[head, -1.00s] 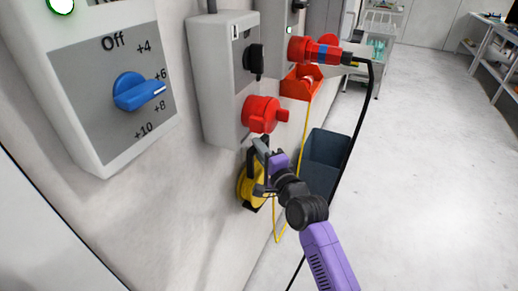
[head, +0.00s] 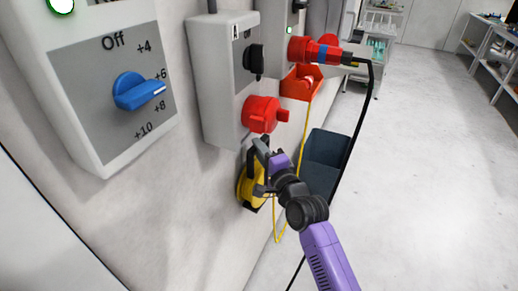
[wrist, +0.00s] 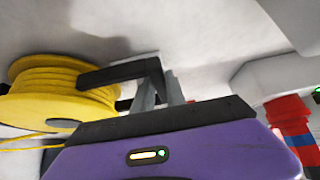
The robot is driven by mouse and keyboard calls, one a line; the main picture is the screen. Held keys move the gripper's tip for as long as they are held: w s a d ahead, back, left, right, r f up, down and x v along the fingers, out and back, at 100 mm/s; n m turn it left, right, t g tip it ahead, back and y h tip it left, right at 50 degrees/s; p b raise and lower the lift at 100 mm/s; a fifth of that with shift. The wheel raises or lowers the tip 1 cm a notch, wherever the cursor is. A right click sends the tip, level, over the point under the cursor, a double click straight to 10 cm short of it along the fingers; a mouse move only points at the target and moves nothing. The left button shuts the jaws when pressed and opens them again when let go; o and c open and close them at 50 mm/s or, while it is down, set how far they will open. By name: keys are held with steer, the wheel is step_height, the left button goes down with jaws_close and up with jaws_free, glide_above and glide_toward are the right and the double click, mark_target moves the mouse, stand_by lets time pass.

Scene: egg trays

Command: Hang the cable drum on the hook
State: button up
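The yellow cable drum (head: 249,187) is off the floor, close to the wall below the red socket. In the wrist view the drum (wrist: 62,88) is at the left, with its black handle (wrist: 115,74) reaching to my grey fingers. My gripper (head: 263,158) is at the top of the drum, and its fingers (wrist: 158,92) appear shut on the handle. A yellow cable (head: 276,228) hangs down from the drum. The hook cannot be made out; the drum, handle and gripper cover that part of the wall. I cannot tell whether the handle touches a hook.
A grey switch box (head: 222,85) with a red socket (head: 262,114) is just above my gripper. A red plug (head: 318,51) with a black cable (head: 352,150) hangs to the right. A dark bin (head: 322,160) stands behind. The floor at right is clear.

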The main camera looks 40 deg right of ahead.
steer(key=o, duration=0.3)
steer(key=shift+s+d+f, duration=0.1)
steer(key=shift+s+f, duration=0.05)
steer(key=shift+f, duration=0.55)
steer(key=shift+o, duration=1.1)
steer(key=shift+f, duration=0.2)
steer(key=shift+s, duration=0.4)
steer(key=s+a+r, duration=0.1)
steer(key=s+a, duration=0.1)
steer(key=s, duration=0.4)
steer(key=shift+s+a+r, duration=0.2)
steer(key=shift+a+r, duration=0.1)
steer(key=shift+a, duration=0.05)
